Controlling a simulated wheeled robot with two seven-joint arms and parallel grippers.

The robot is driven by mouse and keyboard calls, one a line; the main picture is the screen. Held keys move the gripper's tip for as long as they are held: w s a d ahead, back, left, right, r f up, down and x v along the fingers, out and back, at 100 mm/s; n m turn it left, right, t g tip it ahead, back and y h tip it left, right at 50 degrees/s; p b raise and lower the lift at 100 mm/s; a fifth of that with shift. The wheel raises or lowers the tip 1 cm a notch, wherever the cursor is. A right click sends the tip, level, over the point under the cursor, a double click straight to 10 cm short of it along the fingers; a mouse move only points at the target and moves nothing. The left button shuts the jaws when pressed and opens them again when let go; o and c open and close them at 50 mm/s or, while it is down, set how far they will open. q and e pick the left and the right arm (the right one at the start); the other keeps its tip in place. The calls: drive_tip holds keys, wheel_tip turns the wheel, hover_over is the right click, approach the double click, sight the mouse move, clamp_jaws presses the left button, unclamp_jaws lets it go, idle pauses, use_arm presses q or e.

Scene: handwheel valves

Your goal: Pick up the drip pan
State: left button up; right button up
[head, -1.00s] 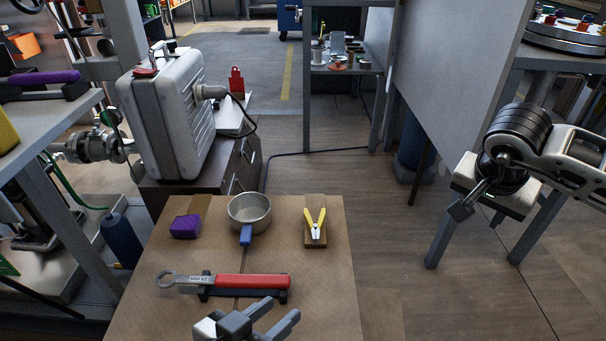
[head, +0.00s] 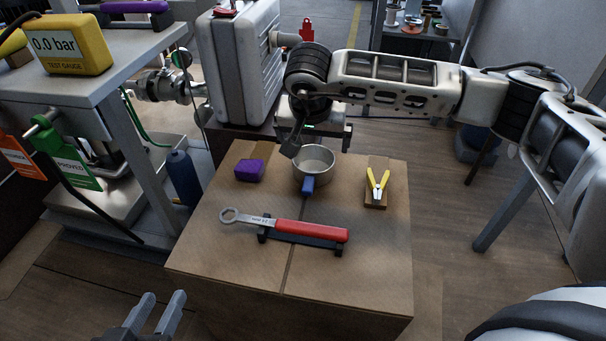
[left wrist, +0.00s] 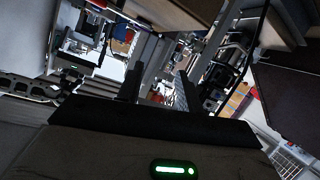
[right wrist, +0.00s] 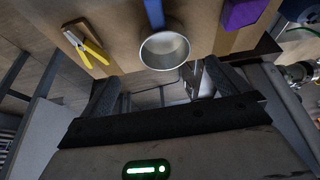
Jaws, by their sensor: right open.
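The drip pan (head: 314,168) is a round silver pan with a blue handle, standing on the cardboard-topped box with its handle toward the front. In the right wrist view the pan (right wrist: 165,50) shows just ahead of the fingers, its handle pointing away. My right gripper (head: 318,143) is open and empty at the pan's far rim, with a gap between its fingers and no clear contact. It also shows in the right wrist view (right wrist: 160,88). My left gripper (head: 156,312) is open and empty, low at the front left, away from the pan; its fingers show apart in the left wrist view (left wrist: 158,88).
A purple block (head: 249,170) lies left of the pan and yellow-handled pliers (head: 377,186) lie right of it. A red-handled wrench (head: 290,228) rests on a black holder in front. The box's front strip (head: 230,262) is clear. A grey case (head: 244,65) stands behind.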

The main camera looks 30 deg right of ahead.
drive_tip(key=b, duration=0.1)
approach(312, 164)
drive_tip(key=s, duration=0.3)
drive_tip(key=shift+a+r, duration=0.2)
drive_tip(key=shift+a, duration=0.15)
drive_tip(key=shift+w+d+f, duration=0.1)
drive_tip(key=shift+w+f, duration=0.1)
drive_tip(key=shift+f, duration=0.3)
drive_tip(key=b+x, duration=0.1)
drive_tip(key=x, duration=0.1)
drive_tip(key=b+x, duration=0.1)
drive_tip(key=x, duration=0.1)
drive_tip(key=shift+f, duration=0.2)
drive_tip(key=shift+w+f+b, duration=0.25)
drive_tip(key=shift+f+b, duration=0.1)
drive_tip(key=c, duration=1)
use_arm(q)
drive_tip(key=shift+w+d+r+n+t+h, duration=0.15)
drive_tip(key=shift+d+r+n+t+h, duration=0.35)
drive_tip(key=shift+d+r+n+h, duration=0.3)
use_arm(e)
drive_tip(key=shift+o, duration=0.2)
use_arm(q)
drive_tip(key=shift+a+r, duration=0.1)
drive_tip(key=shift+a, duration=0.1)
use_arm(e)
drive_tip(key=shift+r, duration=0.15)
